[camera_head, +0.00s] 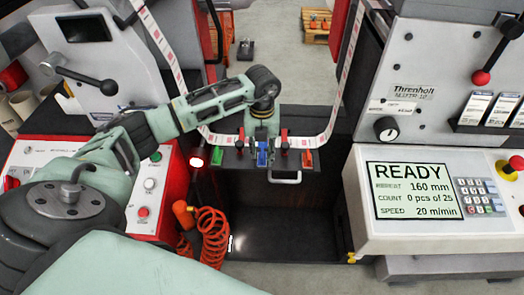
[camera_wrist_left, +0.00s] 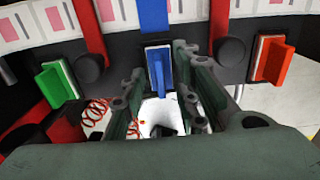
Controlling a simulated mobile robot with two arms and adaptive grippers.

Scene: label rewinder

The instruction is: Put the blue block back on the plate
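The blue block (camera_head: 262,153) is at the front of a dark plate (camera_head: 236,157), between a green block (camera_head: 221,157) and a red block (camera_head: 307,158). My left gripper (camera_head: 263,143) reaches it from above. In the left wrist view the blue block (camera_wrist_left: 158,68) stands upright between the two fingers of my left gripper (camera_wrist_left: 159,65), one close along each side. The fingers look shut on it. The green block (camera_wrist_left: 57,84) and the red block (camera_wrist_left: 270,60) flank it there. I cannot tell whether the blue block touches the plate. My right gripper is not in view.
The printed label web (camera_head: 270,141) runs behind my left gripper. A coiled orange hose (camera_head: 212,235) hangs below left. A control panel (camera_head: 433,195) reading READY is at the right.

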